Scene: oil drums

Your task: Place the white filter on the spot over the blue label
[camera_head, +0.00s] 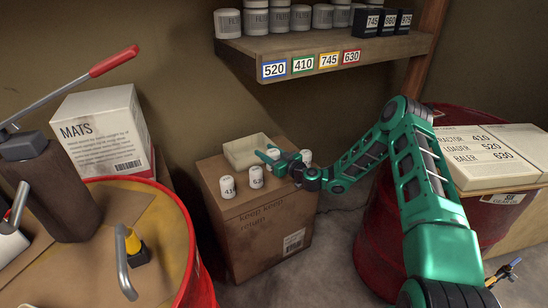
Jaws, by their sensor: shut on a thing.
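My gripper (268,157) is over the cardboard box (262,237), with its fingers around a small white filter (274,153) that is mostly hidden by them. I cannot tell whether this filter still touches the box top. White filters marked 410 (228,188) and what looks like 520 (256,177) stand upright on the box, left of and below the gripper. Another white filter (306,156) stands to its right. The blue label, 520 (274,69), is leftmost on the front edge of the wooden shelf (330,42).
Several white filters and black filters (372,22) stand on the shelf. A red drum (190,240) with a lever pump is at left. Another red drum (380,245) with a paper list (480,157) is right.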

